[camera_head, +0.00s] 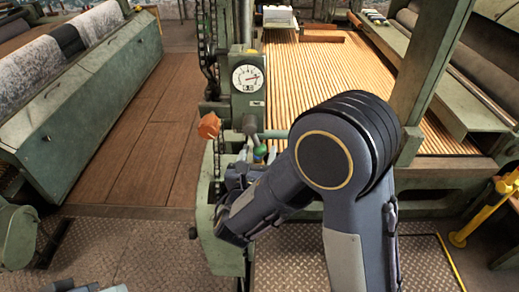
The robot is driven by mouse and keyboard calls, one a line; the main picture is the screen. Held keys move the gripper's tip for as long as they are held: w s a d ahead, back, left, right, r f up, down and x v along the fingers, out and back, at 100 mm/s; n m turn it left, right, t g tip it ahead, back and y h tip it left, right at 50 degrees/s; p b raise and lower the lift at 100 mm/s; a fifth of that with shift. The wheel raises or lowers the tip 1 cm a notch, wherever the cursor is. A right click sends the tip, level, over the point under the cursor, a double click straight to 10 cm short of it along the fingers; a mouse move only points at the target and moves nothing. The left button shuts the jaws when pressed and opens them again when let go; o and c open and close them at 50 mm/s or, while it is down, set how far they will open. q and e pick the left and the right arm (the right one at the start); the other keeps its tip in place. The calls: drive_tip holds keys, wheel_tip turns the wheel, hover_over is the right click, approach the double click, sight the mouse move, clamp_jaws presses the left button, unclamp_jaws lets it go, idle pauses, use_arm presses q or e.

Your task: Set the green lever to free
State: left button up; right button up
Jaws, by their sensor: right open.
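A small green knob (260,149), which looks like the top of the green lever, shows on the green machine post near the middle of the camera_head view. Its lower part is hidden behind my right arm. My right gripper (243,168) is open, just below and left of the green knob. Its fingers are small and partly covered, so I cannot tell whether they touch the lever. The lever's setting and any markings for free are not readable. Only a bit of what looks like my left arm shows at the bottom left edge.
An orange knob (209,125) stands left of the green one. A round white dial (247,78) is on the post above. Slatted wooden bed (320,70) lies behind. A yellow post (470,226) stands at right. The wooden floor strip (120,150) at left is clear.

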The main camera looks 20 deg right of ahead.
drive_tip(key=shift+w+d, duration=0.35)
drive_tip(key=shift+w, duration=0.25)
clamp_jaws()
